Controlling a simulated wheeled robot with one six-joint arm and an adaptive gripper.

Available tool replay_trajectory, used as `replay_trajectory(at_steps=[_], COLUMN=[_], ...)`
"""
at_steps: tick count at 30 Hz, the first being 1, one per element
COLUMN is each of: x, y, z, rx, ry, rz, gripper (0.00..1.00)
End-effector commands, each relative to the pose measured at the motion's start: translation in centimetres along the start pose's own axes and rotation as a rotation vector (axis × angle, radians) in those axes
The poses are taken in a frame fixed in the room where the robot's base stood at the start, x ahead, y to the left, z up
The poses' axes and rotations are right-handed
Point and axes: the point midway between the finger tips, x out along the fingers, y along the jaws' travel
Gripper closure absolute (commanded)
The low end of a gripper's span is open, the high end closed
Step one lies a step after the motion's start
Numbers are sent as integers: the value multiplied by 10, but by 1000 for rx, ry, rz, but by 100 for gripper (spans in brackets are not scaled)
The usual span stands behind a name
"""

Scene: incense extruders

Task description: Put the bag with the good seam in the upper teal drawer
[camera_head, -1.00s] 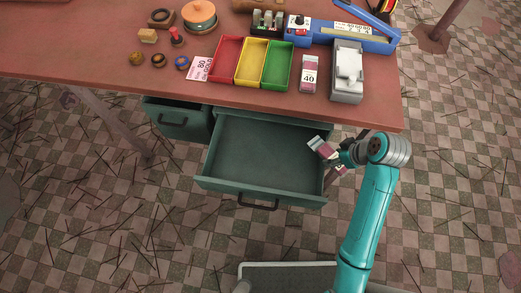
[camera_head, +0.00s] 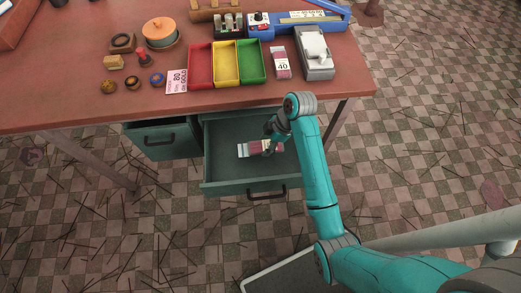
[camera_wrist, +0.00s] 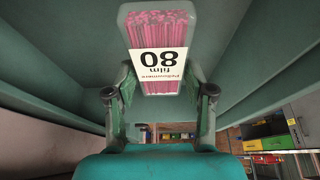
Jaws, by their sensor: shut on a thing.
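A clear bag of pink sticks with a white label reading 80 shows in the head view (camera_head: 250,149) and in the wrist view (camera_wrist: 160,30). My gripper (camera_head: 270,139) is shut on the bag's near end; its two fingers also show in the wrist view (camera_wrist: 160,92). The teal drawer (camera_head: 222,170) under the table is pulled open. The bag and gripper are over or inside this drawer, between its walls; I cannot tell whether the bag touches the bottom. The bag's seam cannot be made out.
Another bag, labelled 40 (camera_head: 281,62), lies on the red-brown table (camera_head: 130,95) beside red, yellow and green trays (camera_head: 201,65) and a grey scale (camera_head: 315,55). A second teal drawer (camera_head: 160,145) is at the left. Sticks litter the tiled floor.

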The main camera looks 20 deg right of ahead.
Motion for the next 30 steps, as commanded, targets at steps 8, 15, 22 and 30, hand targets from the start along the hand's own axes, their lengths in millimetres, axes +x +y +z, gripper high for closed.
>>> replay_trajectory(at_steps=[8, 15, 22, 30], x=[27, 52, 61, 63], y=[0, 0, 0, 0], z=[11, 22, 25, 26], rx=[1, 3, 1, 2], ry=[0, 0, 1, 0], rz=[1, -1, 3, 2], gripper=[82, 82, 82, 37])
